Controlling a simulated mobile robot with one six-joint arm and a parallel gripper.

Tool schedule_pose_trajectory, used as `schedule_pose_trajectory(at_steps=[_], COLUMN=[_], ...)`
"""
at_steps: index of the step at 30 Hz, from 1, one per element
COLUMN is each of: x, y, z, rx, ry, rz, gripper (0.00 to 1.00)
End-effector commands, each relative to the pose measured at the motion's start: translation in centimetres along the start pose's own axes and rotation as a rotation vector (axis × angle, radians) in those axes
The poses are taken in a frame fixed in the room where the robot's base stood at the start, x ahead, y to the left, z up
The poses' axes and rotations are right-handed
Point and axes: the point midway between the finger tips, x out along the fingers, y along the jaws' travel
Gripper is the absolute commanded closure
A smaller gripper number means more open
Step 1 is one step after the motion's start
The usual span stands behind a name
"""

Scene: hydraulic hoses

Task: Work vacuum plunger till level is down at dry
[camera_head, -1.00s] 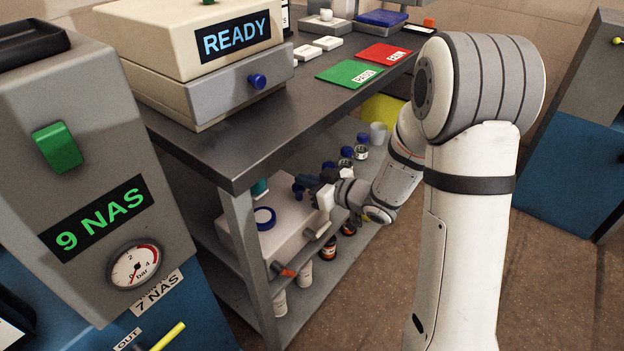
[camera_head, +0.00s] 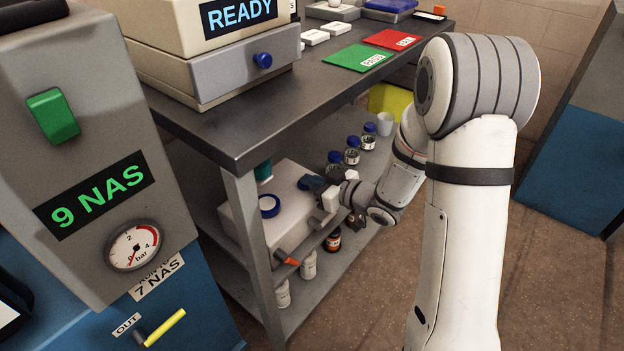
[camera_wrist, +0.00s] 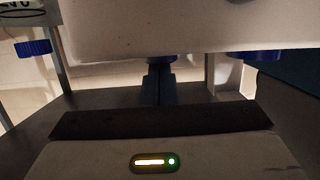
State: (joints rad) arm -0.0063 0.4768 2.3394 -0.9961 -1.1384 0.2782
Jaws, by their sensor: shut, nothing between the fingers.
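In the wrist view my gripper (camera_wrist: 158,72) is shut and empty. Its tips are close to a blue part (camera_wrist: 155,58) at the edge of a white body; I cannot tell if they touch. The vacuum plunger cannot be made out clearly behind the fingers, and no liquid level shows.
The bench top (camera_head: 235,135) overhangs the shelf, with a leg (camera_head: 250,230) at its near corner. Several blue-capped jars (camera_head: 352,155) stand behind my gripper. A grey cabinet (camera_head: 105,130) reading "9 NAS" stands at left. The brown floor (camera_head: 360,310) at right is open.

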Motion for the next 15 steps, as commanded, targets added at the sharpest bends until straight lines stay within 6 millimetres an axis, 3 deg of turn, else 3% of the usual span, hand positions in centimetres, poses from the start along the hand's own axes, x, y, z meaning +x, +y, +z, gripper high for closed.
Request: schedule_pose_trajectory(at_steps=[8, 15], x=[-0.2, -1.0], y=[0.0, -0.1], z=[-0.3, -3.9], rx=[0.004, 0.001], ry=[-0.007, -0.004], rz=[0.001, -0.001], gripper=[1.0, 1.0])
